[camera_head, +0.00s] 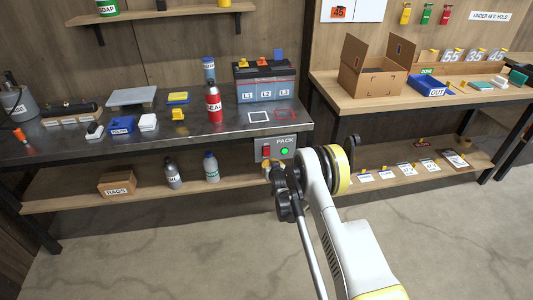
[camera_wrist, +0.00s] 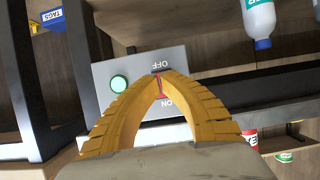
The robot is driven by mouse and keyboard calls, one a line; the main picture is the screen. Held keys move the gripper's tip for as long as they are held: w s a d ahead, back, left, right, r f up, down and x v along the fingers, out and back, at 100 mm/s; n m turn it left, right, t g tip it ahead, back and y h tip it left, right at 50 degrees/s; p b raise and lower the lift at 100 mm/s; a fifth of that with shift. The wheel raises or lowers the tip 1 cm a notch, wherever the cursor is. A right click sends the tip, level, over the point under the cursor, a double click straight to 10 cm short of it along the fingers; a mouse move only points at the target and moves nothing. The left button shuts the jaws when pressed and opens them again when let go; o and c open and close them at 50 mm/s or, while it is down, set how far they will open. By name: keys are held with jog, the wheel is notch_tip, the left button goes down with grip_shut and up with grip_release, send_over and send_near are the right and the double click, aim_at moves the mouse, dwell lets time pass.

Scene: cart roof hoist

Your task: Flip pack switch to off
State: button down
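The grey PACK switch box (camera_head: 275,149) is fixed at the front edge of the metal bench, with a red switch (camera_head: 266,151) and a green light (camera_head: 285,151). In the wrist view the box (camera_wrist: 110,70) is upside down, with OFF above and ON below in the picture. The green light (camera_wrist: 119,84) looks lit. My gripper (camera_wrist: 160,74) has its yellow fingertips together in front of the red switch (camera_wrist: 160,95), which is partly hidden. Whether they touch the switch, and its exact tilt, I cannot tell. In the head view my gripper (camera_head: 270,164) is just below the switch.
A battery block (camera_head: 265,84) and a red bottle (camera_head: 214,104) stand on the bench above the box. A lower shelf (camera_head: 140,200) holds a RAGS box (camera_head: 117,184) and bottles. A wooden bench (camera_head: 430,98) with an open carton (camera_head: 375,68) is at right.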

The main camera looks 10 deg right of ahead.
jog(key=v, duration=0.2)
jog(key=f+v, duration=0.1)
jog(key=v, duration=0.1)
jog(key=shift+s+r, duration=0.1)
jog(key=shift+s, duration=0.4)
jog(key=s+r+g, duration=0.1)
jog(key=s+r, duration=0.1)
jog(key=r, duration=0.7)
jog(key=s+r+g, duration=0.1)
jog(key=s+r, duration=0.1)
jog(key=r, duration=0.8)
jog(key=s+r+g, duration=0.1)
jog(key=s+r, duration=1.1)
jog(key=s+r+g, duration=0.1)
jog(key=s+g, duration=0.2)
jog(key=s, duration=2.8)
jog(key=shift+s+r, duration=0.15)
jog(key=shift+s, duration=0.2)
